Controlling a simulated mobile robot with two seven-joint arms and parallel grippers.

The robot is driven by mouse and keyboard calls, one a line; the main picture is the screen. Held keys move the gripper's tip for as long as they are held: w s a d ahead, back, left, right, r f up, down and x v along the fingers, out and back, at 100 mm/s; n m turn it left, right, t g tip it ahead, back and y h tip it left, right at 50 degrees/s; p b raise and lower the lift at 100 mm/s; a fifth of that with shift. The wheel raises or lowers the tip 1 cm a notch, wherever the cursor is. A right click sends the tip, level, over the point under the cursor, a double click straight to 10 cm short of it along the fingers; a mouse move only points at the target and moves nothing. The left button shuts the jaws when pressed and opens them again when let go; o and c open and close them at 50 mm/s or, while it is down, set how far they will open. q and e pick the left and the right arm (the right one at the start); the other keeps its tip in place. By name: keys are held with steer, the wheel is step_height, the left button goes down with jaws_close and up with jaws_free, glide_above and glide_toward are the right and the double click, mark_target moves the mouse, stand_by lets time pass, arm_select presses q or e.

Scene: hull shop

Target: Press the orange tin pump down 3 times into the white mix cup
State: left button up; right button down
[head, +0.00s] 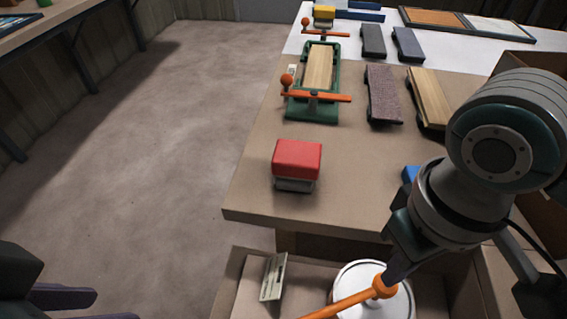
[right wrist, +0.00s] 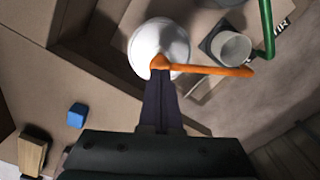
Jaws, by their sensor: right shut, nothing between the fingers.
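The orange pump (head: 350,302) stands on a round white tin (head: 347,274) at the bottom of the head view. In the right wrist view its orange spout (right wrist: 212,70) runs right from the pump head. My right gripper (head: 388,277) is shut and empty, its fingertips (right wrist: 160,74) at the pump head; whether they touch cannot be told. The white mix cup (right wrist: 232,48) stands on a dark square base right of the tin in the right wrist view. The spout tip appears just beyond the cup's lower rim. My left gripper (head: 92,306) is open and empty at lower left.
The tin stands in a box-like bay (head: 232,283) with a pale slotted plate (head: 273,277). On the bench are a red-topped block (head: 297,158), a green clamp frame (head: 292,107) and several sanding blocks. A green bent bar (right wrist: 267,28) is near the cup. Floor at left is clear.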

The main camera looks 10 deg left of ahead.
steer(key=shift+f, duration=0.1)
steer(key=shift+f+b, duration=1)
steer(key=shift+f, duration=0.5)
steer(key=shift+r, duration=0.1)
steer(key=shift+r+p, duration=1.55)
steer(key=shift+p, duration=0.25)
steer(key=shift+f, duration=0.15)
